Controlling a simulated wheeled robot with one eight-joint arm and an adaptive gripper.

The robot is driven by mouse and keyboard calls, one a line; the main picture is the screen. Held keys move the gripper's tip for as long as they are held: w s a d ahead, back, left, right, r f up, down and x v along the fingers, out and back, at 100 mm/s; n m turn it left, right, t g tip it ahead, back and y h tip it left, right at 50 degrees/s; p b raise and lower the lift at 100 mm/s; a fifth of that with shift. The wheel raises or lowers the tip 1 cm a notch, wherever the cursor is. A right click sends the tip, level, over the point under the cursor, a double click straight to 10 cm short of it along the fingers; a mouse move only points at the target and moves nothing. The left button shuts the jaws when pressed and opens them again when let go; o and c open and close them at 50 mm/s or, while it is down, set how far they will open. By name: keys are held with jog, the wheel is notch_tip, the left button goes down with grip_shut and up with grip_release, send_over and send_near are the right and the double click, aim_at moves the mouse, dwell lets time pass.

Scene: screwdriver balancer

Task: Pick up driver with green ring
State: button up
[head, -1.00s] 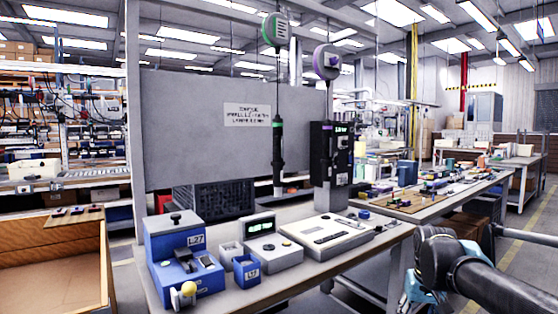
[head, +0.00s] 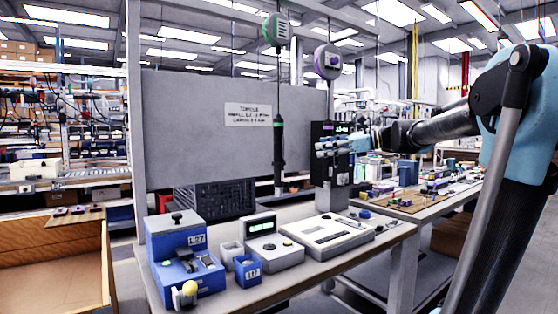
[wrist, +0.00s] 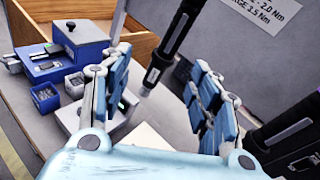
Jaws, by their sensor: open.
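The black driver with the green ring (head: 278,155) hangs upright on a cable under a green balancer (head: 276,30). In the wrist view the black driver (wrist: 172,40) shows beyond and between my fingers, tilted in the picture, with its ring out of view. My gripper (head: 325,149) is open and empty, to the right of this driver, with a gap between them. In the wrist view my gripper (wrist: 160,68) has its two padded fingers spread wide, and the driver's lower end appears in the opening between them.
A purple balancer (head: 327,62) hangs to the right. A black controller box (head: 319,130) stands behind my gripper. The bench holds a blue fixture (head: 185,255), a small blue bin (head: 247,270) and a white tray device (head: 330,236). A grey panel (head: 200,140) stands behind.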

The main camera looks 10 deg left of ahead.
aim_at(279, 131)
jog(key=w+a+r+m+y, duration=0.2)
jog(key=w+r, duration=0.1)
jog(key=r, duration=0.3)
jog(key=w+a, duration=0.1)
jog(key=a, duration=1)
jog(key=w+a, duration=0.1)
jog(key=a, duration=0.4)
jog(key=shift+w+a+f, duration=0.15)
jog(key=shift+w+f, duration=0.15)
grip_shut()
